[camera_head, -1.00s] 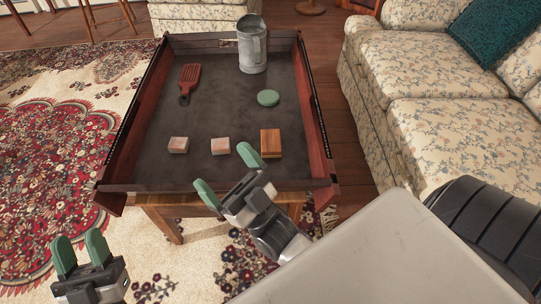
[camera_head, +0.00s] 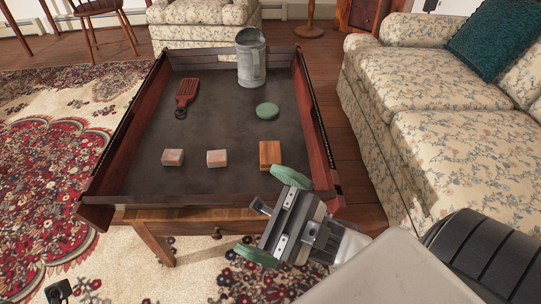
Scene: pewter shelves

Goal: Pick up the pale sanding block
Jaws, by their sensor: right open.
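Two small pale pinkish blocks lie on the dark tray-like table top, a left one (camera_head: 173,157) and a right one (camera_head: 217,158). I cannot tell which of them is the pale sanding block. A browner, orange wooden block (camera_head: 270,153) stands to their right. My right gripper (camera_head: 273,216) is open and empty, its green fingertips spread wide. In the picture it is below the wooden block, at the table's near right corner. Of my left gripper only a small dark part (camera_head: 57,291) shows at the bottom left edge; its fingers are out of view.
The table has raised reddish-brown walls (camera_head: 315,130) around it. A grey metal tankard (camera_head: 251,62), a green disc (camera_head: 267,111) and a red slotted brush-like tool (camera_head: 186,93) stand farther back. A floral sofa (camera_head: 455,130) is close on the right. The middle of the table is bare.

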